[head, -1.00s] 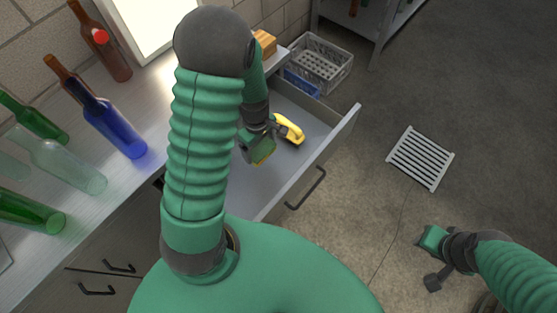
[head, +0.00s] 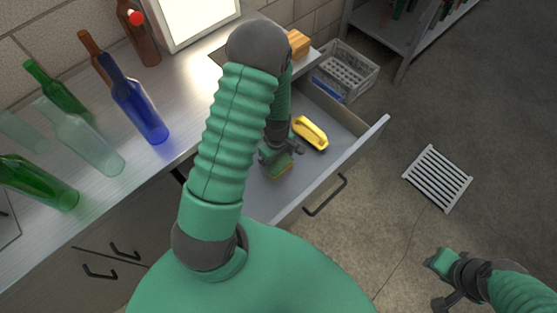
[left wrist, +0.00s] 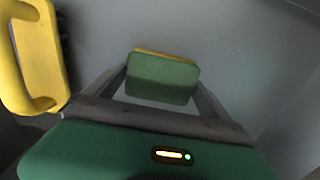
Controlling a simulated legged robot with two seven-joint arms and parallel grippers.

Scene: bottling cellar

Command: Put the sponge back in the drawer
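The sponge (head: 279,170), green with a yellow layer, is inside the open drawer (head: 318,178). It also shows in the left wrist view (left wrist: 162,80), its green face toward the camera, filling the space between the fingers. My left gripper (head: 273,160) reaches down into the drawer and is shut on the sponge, with a finger at each side. Whether the sponge touches the drawer floor I cannot tell. My right gripper (head: 438,263) is over the floor at lower right, away from the drawer; its fingers are not clear.
A yellow handled object (head: 311,133) lies in the drawer beside the sponge, and shows large in the left wrist view (left wrist: 40,55). Several bottles, including a blue one (head: 140,112), stand on the counter (head: 180,100). A grey crate (head: 345,72) and floor grate (head: 437,178) lie beyond the drawer.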

